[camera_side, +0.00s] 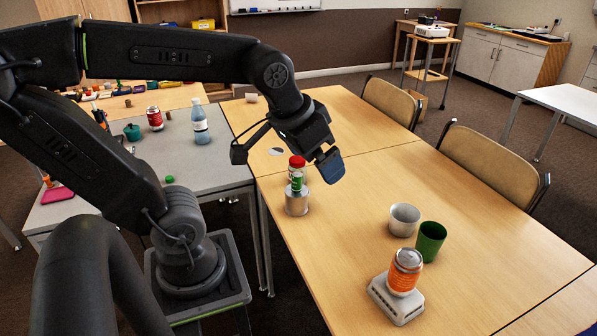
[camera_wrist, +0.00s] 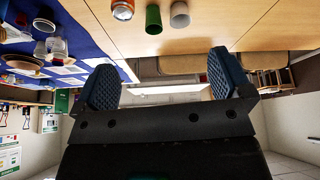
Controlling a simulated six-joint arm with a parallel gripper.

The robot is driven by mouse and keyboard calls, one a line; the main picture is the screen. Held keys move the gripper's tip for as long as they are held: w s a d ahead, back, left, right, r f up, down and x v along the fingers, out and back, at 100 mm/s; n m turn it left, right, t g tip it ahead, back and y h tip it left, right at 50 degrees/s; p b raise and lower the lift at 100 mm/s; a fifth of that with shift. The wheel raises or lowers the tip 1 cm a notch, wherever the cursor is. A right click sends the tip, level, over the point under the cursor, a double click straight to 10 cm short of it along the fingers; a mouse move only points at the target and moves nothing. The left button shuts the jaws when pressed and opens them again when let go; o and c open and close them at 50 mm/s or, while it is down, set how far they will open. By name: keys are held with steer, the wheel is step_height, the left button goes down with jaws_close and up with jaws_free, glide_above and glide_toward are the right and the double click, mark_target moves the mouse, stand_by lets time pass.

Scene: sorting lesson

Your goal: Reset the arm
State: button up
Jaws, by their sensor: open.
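My gripper (camera_wrist: 163,66) shows in the wrist view with its two blue pads wide apart and nothing between them. In the side view my gripper (camera_side: 326,160) hangs above the wooden table (camera_side: 345,215), tilted, with one blue pad clearly visible. It is up and to the right of a red-lidded jar (camera_side: 297,162), a small green item (camera_side: 296,183) and a silver tin (camera_side: 297,203), which overlap in the picture. Whether they touch each other cannot be told.
A grey cup (camera_side: 404,221) and green cup (camera_side: 431,241) stand at the table's right. An orange can (camera_side: 405,270) is on a white block (camera_side: 397,300) nearer the front. A grey table (camera_side: 185,150) holds a bottle (camera_side: 200,122) and red can (camera_side: 154,118). Chairs (camera_side: 492,165) line the far edge.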

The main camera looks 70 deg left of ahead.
steer(key=shift+m+h, duration=0.3)
steer(key=shift+m, duration=0.6)
steer(key=s+d, duration=0.1)
steer(key=s, duration=0.1)
steer(key=s+d+f, duration=0.1)
steer(key=shift+s+d+f, duration=0.1)
steer(key=shift+s, duration=0.3)
